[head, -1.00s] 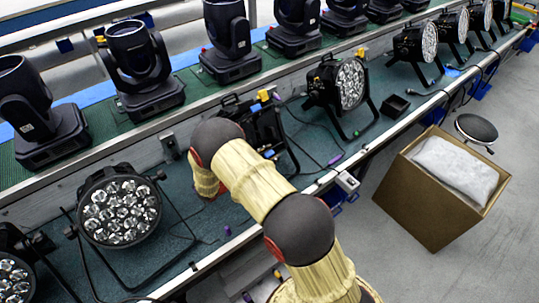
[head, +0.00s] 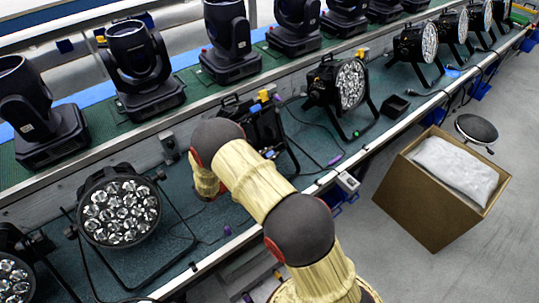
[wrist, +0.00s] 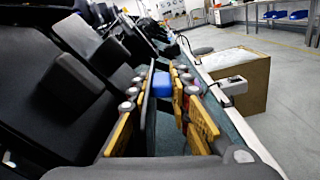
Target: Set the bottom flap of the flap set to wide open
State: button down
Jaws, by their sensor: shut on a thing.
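The flap set (head: 266,126) is a black framed unit on the green bench, partly hidden behind my arm in the head view. In the wrist view a thin dark plate (wrist: 147,95), which looks like the bottom flap, stands almost edge-on between the fingers of my gripper (wrist: 160,98). The fingers have yellow pads and grey round joints. My gripper is shut on this plate, though the exact contact is hard to see. In the head view the gripper is hidden behind my arm. How far the flap is open cannot be told.
A par can (head: 121,210) stands left of my arm, and another (head: 348,85) stands to the right. Moving-head lights (head: 143,70) line the back shelf. A cardboard box (head: 420,205) is on the floor beyond the bench edge. A blue block (wrist: 162,84) shows between the fingers.

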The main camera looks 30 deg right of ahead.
jog(key=shift+s+f, duration=0.1)
jog(key=shift+s, duration=0.05)
notch_tip(320, 180, down, 6)
jog(key=s+m+b, duration=0.2)
jog(key=m+b, duration=1.1)
jog(key=m, duration=0.1)
jog(key=shift+s+d, duration=0.2)
jog(key=shift+d, duration=0.05)
dwell(0.3)
jog(key=c, duration=1.8)
grip_release()
jog(key=shift+o, duration=0.4)
jog(key=shift+r, duration=0.2)
jog(key=shift+a, duration=0.15)
